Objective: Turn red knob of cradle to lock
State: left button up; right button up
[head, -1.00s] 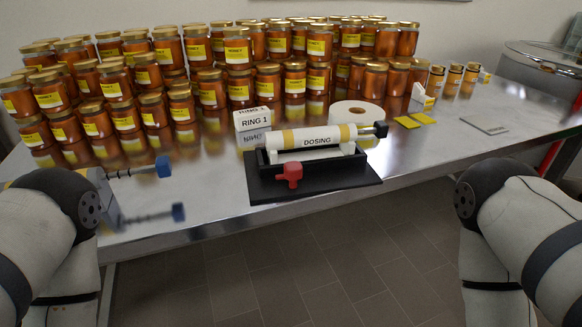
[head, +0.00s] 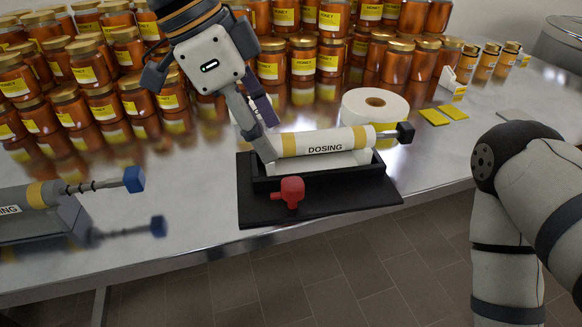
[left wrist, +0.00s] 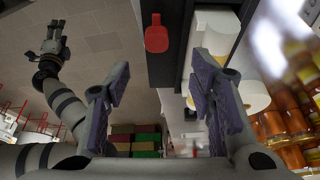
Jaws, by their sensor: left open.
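The red knob (head: 292,190) sits at the front of the black cradle (head: 345,205), which holds the white DOSING cylinder (head: 325,141). My left gripper (head: 262,122) is above and behind the cradle's left end, fingers pointing down, and hides part of that end. In the left wrist view the left gripper (left wrist: 160,100) is open, with purple pads apart and nothing between them. The red knob (left wrist: 156,34) shows beyond the fingers there, apart from them. My right gripper (left wrist: 55,38) shows small at the left of that view, fingers apart and empty.
Rows of honey jars (head: 90,75) stand behind. A white tape roll (head: 375,105) is behind the cradle, and yellow cards (head: 442,115) lie to its right. Another syringe-like device (head: 50,200) with blue ends is at left. The table's front edge is close before the cradle.

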aim_at(292, 184)
pick_arm(q)
jog(key=x, duration=1)
jog(key=shift+s, duration=0.3)
jog(key=shift+c, duration=0.3)
jog(key=c, duration=1.1)
